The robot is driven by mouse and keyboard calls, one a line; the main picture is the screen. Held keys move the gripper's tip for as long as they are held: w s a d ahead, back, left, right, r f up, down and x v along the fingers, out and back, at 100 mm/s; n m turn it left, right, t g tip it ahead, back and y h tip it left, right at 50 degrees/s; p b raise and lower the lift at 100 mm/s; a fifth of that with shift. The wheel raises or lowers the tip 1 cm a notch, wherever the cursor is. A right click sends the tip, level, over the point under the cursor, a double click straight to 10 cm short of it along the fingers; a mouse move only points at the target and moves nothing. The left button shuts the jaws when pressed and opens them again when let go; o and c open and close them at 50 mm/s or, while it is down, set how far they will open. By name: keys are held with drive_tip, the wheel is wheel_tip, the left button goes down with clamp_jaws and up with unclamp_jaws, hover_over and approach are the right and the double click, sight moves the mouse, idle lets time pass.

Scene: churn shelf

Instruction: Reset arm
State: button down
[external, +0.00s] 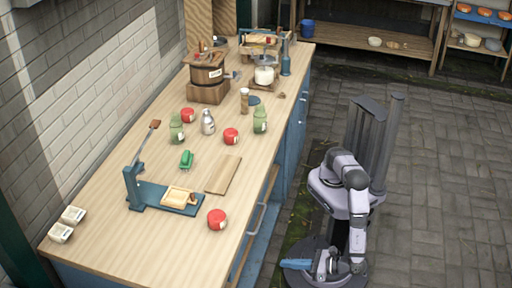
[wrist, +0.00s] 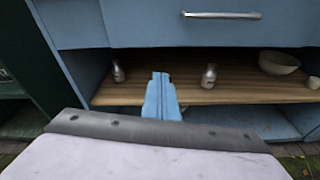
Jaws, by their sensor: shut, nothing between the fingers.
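My arm stands on its base to the right of the counter, folded low in the external view. My gripper (external: 284,264) has blue fingers and points left toward the counter's front, below the counter top. In the wrist view my gripper (wrist: 160,76) shows its blue fingers together, with nothing between them. It is in front of an open wooden shelf (wrist: 225,92) under a blue drawer front (wrist: 140,25).
The shelf holds two small silvery bottles (wrist: 209,76) (wrist: 118,71) and a pale bowl (wrist: 279,63). The counter (external: 110,240) carries red-lidded jars (external: 217,219), green bottles (external: 260,120), a blue press (external: 134,188) and a wooden churn (external: 207,72). Paving at right (external: 440,180) is clear.

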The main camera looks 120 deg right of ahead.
drive_tip(key=s+d+f+m+g+y, duration=0.1)
drive_tip(key=s+d+f+m+g, duration=0.45)
drive_tip(key=s+f, duration=0.75)
drive_tip(key=s+d+r+m+g+y, duration=0.2)
drive_tip(key=s+d+m+g+y, duration=0.3)
drive_tip(key=s+m+g, duration=0.4)
drive_tip(key=w+d+r+m+t+y, duration=0.2)
drive_tip(key=w+d+r+m, duration=0.1)
drive_tip(key=d+r+m, duration=0.3)
drive_tip(key=w+d+r+m+t+y, duration=0.25)
drive_tip(key=d+r+m, duration=0.25)
drive_tip(key=d+r, duration=0.25)
wheel_tip(320, 180, up, 24)
drive_tip(key=g+p, duration=0.1)
drive_tip(key=p, duration=2.4)
drive_tip(key=shift+w, duration=0.3)
